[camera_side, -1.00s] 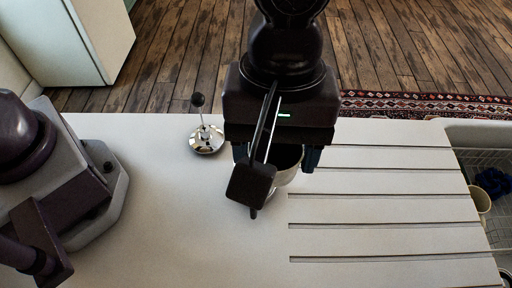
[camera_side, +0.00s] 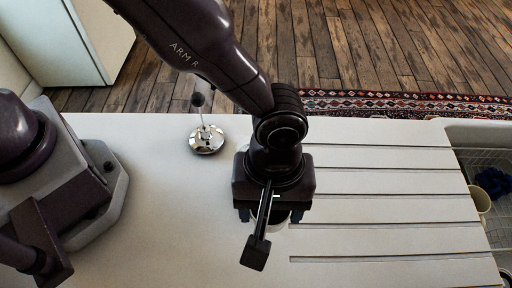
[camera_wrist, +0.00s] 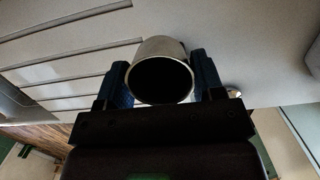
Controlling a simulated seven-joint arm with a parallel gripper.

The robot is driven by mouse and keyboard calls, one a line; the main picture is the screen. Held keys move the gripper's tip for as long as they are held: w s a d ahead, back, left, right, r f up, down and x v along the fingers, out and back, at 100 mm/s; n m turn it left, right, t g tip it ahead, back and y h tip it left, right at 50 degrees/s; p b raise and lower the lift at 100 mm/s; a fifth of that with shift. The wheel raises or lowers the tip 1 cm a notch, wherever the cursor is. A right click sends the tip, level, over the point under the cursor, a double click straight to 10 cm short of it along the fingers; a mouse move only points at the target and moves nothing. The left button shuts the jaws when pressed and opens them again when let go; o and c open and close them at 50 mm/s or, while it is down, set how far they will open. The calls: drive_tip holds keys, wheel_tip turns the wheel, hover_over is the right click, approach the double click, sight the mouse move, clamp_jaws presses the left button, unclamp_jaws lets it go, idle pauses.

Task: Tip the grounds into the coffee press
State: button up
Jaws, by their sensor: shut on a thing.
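My gripper (camera_side: 272,214) is low over the pale counter, and its jaws point down in the side view. In the wrist view, the two blue fingers of my gripper (camera_wrist: 161,78) are shut on the sides of a light, metallic round vessel (camera_wrist: 159,46). Its open mouth faces the camera and the inside is dark; I cannot tell whether grounds are in it. In the side view only a pale bit of the vessel (camera_side: 270,226) shows under the gripper. A shiny metal plunger lid (camera_side: 206,140) with a thin rod and black knob stands on the counter. No separate press body is visible.
The counter (camera_side: 180,225) is clear to the left of my gripper. Drainer grooves (camera_side: 390,225) run to the right. At the right edge are a sink with a wire rack (camera_side: 490,160), a cream cup (camera_side: 479,199) and a dark blue item (camera_side: 493,181).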

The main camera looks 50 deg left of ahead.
drive_tip(key=shift+w+a+r+g+h, duration=0.25)
drive_tip(key=shift+a+r+h, duration=0.15)
drive_tip(key=shift+r, duration=0.1)
drive_tip(key=shift+w+a+r+g+h, duration=0.25)
drive_tip(key=shift+a+r+h, duration=0.15)
drive_tip(key=shift+r, duration=0.1)
drive_tip(key=shift+w+a+r+g+h, duration=0.45)
drive_tip(key=shift+a+r+g+h, duration=0.05)
drive_tip(key=shift+a+h, duration=0.3)
drive_tip(key=shift+w+a+r+g+h, duration=0.45)
drive_tip(key=shift+a+r+g+h, duration=0.15)
drive_tip(key=shift+h, duration=0.2)
drive_tip(key=shift+w+a+r+g+h, duration=0.4)
drive_tip(key=shift+w+a+r+h, duration=0.05)
drive_tip(key=shift+a+h, duration=0.35)
drive_tip(key=shift+w+a+g+h, duration=0.15)
drive_tip(key=shift+a+g+h, duration=0.1)
drive_tip(key=shift+g+h, duration=0.55)
drive_tip(key=shift+w+a+g+h, duration=0.2)
drive_tip(key=shift+g+h, duration=0.2)
drive_tip(key=shift+h, duration=0.75)
drive_tip(key=shift+w+a+g+h, duration=0.1)
drive_tip(key=shift+a+g+h, duration=0.15)
drive_tip(key=shift+g+h, duration=0.55)
drive_tip(key=shift+w+a+h, duration=0.15)
drive_tip(key=shift+a+h, duration=0.05)
drive_tip(key=shift+h, duration=0.65)
